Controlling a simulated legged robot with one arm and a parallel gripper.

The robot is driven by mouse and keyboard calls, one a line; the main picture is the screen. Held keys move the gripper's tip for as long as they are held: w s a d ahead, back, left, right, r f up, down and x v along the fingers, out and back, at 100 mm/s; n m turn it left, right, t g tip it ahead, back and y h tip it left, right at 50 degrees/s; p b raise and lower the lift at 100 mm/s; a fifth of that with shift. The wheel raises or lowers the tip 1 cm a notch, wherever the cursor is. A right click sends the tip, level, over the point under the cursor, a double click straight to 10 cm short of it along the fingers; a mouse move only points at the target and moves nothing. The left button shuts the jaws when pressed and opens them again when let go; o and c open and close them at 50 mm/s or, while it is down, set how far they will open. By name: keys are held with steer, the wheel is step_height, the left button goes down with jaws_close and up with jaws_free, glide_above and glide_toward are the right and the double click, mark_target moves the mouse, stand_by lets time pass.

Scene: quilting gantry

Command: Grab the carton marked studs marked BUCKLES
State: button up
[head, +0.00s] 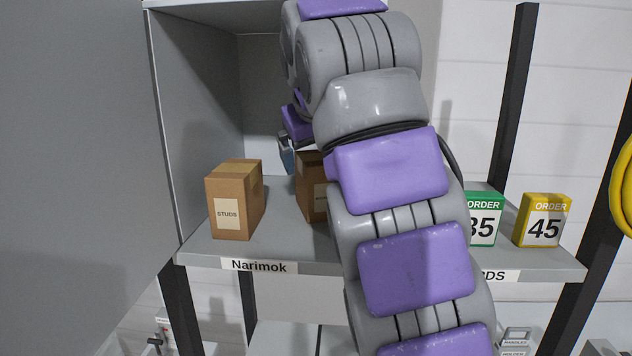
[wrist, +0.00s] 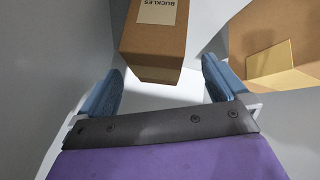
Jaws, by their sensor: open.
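A brown carton labelled STUDS (head: 226,214) stands upright at the left of the shelf in the head view. A second brown carton (head: 312,190) stands to its right, mostly hidden behind my arm, its label unreadable there. In the wrist view a carton labelled BUCKLES (wrist: 153,42) lies ahead, between and beyond the fingertips. Another carton (wrist: 262,45) shows at the right, with no label visible. My gripper (wrist: 162,75) is open and empty, with blue fingers apart. In the head view one blue finger (head: 287,157) shows above and behind the cartons; the rest is hidden.
The cartons stand on a grey shelf (head: 215,252) tagged Narimok, beside a grey side panel (head: 195,120). Further right stand a green order box (head: 486,222) marked 35 and a yellow one (head: 543,220) marked 45. Bare shelf shows between the two cartons.

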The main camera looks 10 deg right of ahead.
mark_target(315, 158)
steer(key=shift+w, duration=0.6)
steer(key=shift+w+d+f, duration=0.1)
steer(key=shift+w+f, duration=0.05)
steer(key=shift+f, duration=0.2)
steer(key=b+x, duration=0.1)
steer(key=x, duration=0.3)
steer(key=shift+w+f, duration=0.15)
steer(key=shift+c, duration=0.5)
steer(key=c, duration=1)
steer(key=shift+r, duration=0.2)
